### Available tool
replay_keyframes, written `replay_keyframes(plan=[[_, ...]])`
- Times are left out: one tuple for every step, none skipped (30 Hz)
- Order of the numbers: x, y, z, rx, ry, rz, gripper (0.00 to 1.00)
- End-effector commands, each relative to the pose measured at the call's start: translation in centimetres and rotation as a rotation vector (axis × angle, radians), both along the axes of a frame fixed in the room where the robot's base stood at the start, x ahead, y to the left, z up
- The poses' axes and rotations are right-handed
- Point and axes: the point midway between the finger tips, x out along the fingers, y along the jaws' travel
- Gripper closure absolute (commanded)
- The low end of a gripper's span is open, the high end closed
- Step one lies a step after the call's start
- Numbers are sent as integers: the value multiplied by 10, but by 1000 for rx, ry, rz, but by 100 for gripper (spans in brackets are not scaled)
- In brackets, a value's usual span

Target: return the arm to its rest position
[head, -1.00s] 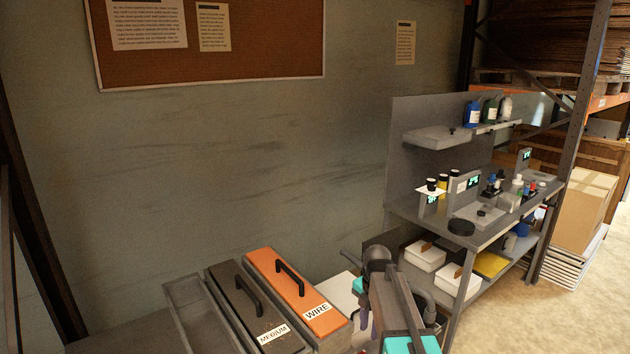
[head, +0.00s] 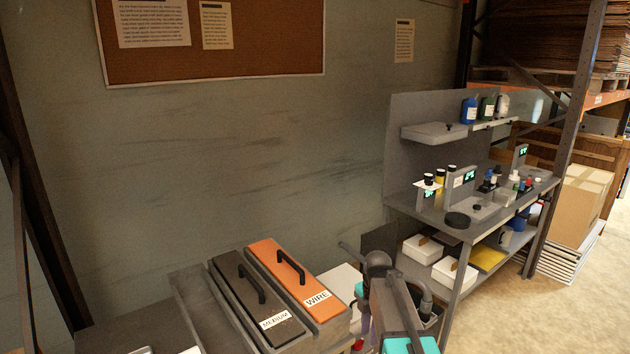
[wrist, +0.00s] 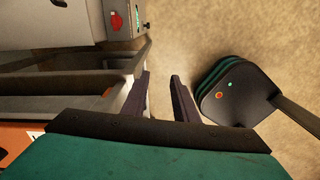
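My gripper (wrist: 160,88) shows in the wrist view with its two dark fingers apart. Only floor shows between them, so it is open and empty. In the head view my folded arm (head: 388,300) is at the bottom, right of the orange-lidded box, with a teal part at the lower edge. The fingers are not clearly visible there. In the wrist view, the grey edge of a bench or tray lies close to the left finger.
Open floor (head: 540,310) lies lower right.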

Motion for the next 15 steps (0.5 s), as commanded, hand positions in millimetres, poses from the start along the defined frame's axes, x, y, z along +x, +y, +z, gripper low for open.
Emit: replay_keyframes(plan=[[-3,0,-3,0,1,-26,73],[-5,0,-5,0,1,-43,73],[-7,0,-7,0,1,-71,73],[-8,-1,-9,0,1,-92,73],[-10,-1,-11,0,1,-114,73],[-12,-1,-15,0,0,-149,73],[-15,-1,-18,0,1,-178,73],[-17,-1,-21,0,1,-207,73],[-21,-1,-25,-1,2,-255,73],[-23,-1,-28,0,2,-291,73],[-26,-1,-32,0,2,-329,73],[-30,-2,-36,1,1,-379,73],[-33,-2,-40,0,2,-417,73],[-36,-2,-43,0,2,-455,73],[-39,-2,-47,0,2,-505,73]])
